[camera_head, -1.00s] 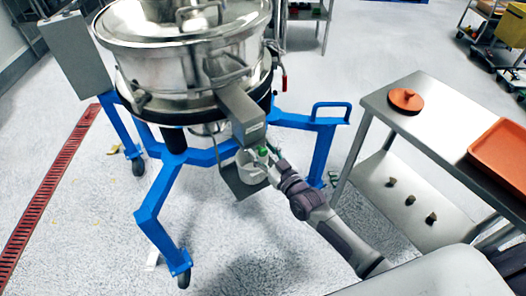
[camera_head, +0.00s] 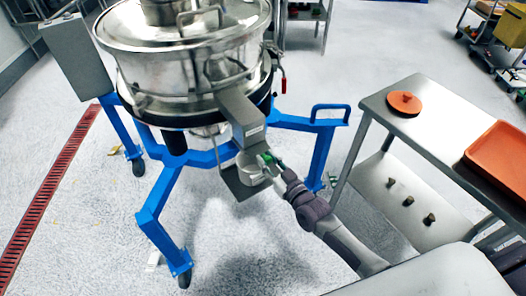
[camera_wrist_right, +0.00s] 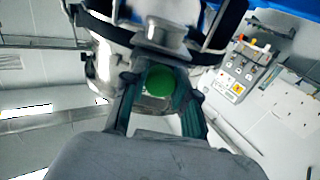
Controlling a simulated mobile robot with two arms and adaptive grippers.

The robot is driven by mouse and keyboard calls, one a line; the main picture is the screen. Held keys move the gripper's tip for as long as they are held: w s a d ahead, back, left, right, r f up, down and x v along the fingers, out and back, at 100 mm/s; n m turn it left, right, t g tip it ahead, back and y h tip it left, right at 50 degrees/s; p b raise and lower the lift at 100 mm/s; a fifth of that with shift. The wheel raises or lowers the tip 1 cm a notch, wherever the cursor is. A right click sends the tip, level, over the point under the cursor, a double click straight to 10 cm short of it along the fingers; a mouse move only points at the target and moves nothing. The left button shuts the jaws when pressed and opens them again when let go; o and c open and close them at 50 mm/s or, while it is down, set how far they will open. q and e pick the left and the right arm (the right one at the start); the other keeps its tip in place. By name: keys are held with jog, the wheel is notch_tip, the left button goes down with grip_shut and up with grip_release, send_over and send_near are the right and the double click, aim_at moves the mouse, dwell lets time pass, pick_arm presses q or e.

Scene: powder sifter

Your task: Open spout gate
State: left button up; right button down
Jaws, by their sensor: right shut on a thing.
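The steel sifter's square spout (camera_head: 243,112) slopes down from the drum toward the front. A green knob (camera_head: 267,157) sits just past and below the spout's lower end; in the right wrist view it is a round green disc (camera_wrist_right: 160,81) between the two dark fingers. My right gripper (camera_head: 266,162) is shut on this green knob, with a finger on either side of it. The gate plate itself is too small and too covered to make out. My left gripper is not in view.
A steel table (camera_head: 440,130) at the right bears an orange lid (camera_head: 404,102) and an orange tray (camera_head: 500,155). The floor in front is clear.

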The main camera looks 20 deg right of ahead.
jog(key=v, duration=0.2)
jog(key=shift+s+d, duration=0.1)
jog(key=shift+s, duration=0.25)
jog(key=shift+w, duration=0.1)
jog(key=c, duration=0.9)
grip_release()
jog(key=shift+o, duration=0.2)
jog(key=v, duration=1.2)
